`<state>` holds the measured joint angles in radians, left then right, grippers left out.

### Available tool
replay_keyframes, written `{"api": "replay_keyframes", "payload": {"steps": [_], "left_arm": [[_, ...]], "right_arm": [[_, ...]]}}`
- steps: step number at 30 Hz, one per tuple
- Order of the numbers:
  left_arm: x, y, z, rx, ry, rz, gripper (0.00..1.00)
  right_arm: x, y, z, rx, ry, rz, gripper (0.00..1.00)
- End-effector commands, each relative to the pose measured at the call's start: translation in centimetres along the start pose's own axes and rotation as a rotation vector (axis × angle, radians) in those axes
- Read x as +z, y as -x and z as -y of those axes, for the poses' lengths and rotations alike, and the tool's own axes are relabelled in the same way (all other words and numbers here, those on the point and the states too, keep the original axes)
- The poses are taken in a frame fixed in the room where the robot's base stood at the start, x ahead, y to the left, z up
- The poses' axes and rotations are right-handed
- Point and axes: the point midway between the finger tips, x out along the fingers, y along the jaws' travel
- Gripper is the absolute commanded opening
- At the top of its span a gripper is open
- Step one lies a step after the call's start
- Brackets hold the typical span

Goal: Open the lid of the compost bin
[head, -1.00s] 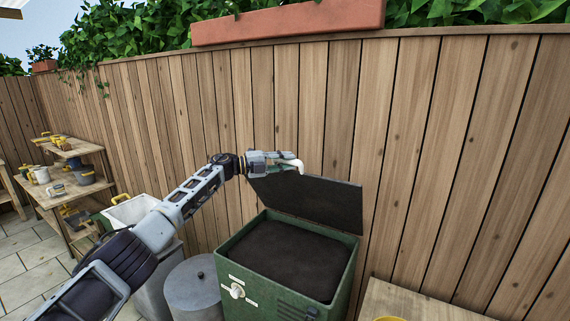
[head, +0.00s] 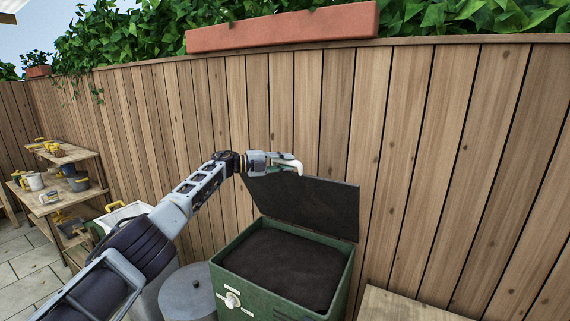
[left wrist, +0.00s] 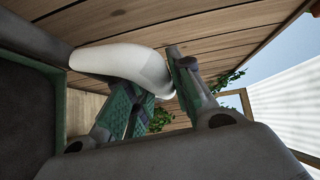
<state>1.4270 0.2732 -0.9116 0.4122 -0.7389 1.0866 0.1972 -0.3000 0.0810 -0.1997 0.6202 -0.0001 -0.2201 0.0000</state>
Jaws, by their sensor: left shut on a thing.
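The compost bin (head: 240,294) is a green box with dark soil (head: 282,266) inside and a white knob on its front. Its dark lid (head: 310,206) stands raised at the back, steeply tilted near the fence. My left gripper (head: 289,163) is at the lid's upper left corner. In the left wrist view, its green-padded fingers (left wrist: 160,88) are close about a curved white piece (left wrist: 125,62), which looks like the lid's handle. Where that piece joins the lid is hidden. My right gripper is in neither view.
A wooden fence (head: 410,160) runs close behind the bin. A grey round-lidded can (head: 187,293) stands left of the bin, and a wooden surface (head: 405,306) is at its right. Shelves (head: 62,195) with pots and mugs are farther left.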

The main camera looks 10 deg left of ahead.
Motion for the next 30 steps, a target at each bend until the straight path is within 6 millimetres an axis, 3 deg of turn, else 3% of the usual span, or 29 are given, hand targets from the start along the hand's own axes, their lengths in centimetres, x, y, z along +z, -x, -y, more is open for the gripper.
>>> {"api": "replay_keyframes", "payload": {"steps": [15, 16, 20, 30], "left_arm": [[0.04, -0.07, 0.05, 0.003, 0.001, 0.0, 0.0], [0.04, -0.07, 0.05, 0.003, 0.001, 0.0, 0.24], [0.04, -0.07, 0.05, 0.003, 0.001, 0.0, 0.41], [0.06, -0.04, 0.04, 0.003, 0.001, 0.0, 0.41]], "right_arm": [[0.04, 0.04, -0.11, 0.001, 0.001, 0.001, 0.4], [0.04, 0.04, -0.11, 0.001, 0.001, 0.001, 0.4], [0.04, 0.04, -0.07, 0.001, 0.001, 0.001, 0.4], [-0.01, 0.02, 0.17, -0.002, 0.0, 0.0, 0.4]]}}
